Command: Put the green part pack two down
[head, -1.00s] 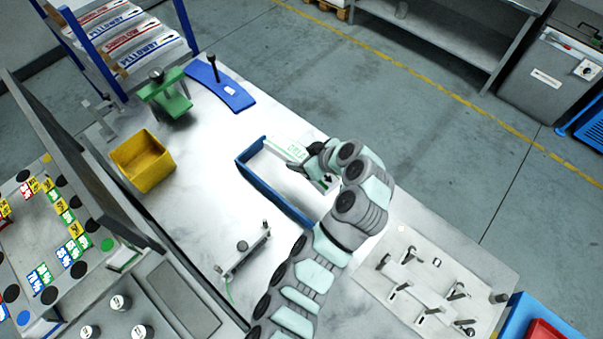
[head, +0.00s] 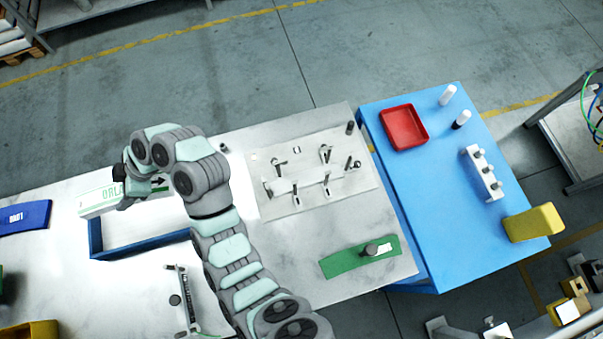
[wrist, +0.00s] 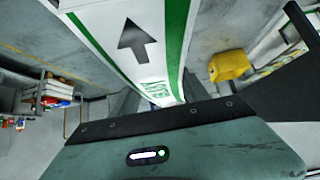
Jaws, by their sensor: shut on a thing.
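A white pack with green lettering and green stripes (head: 97,201) is held in my gripper (head: 135,186) at the left of the head view. My gripper is shut on it; its fingers are mostly hidden by the arm and the pack. In the wrist view the pack (wrist: 140,68) fills the top middle, with a dark arrow and green edge bands. In the head view the pack overlaps the back of a blue-walled frame (head: 97,242) on the light table. I cannot tell its height above the table.
A plate with several clamps (head: 310,185) and a green plate with a knob (head: 362,257) are on the table's right side. A blue table (head: 440,220) beyond carries a red tray (head: 404,128), white fixture (head: 483,172) and yellow bin (head: 534,222).

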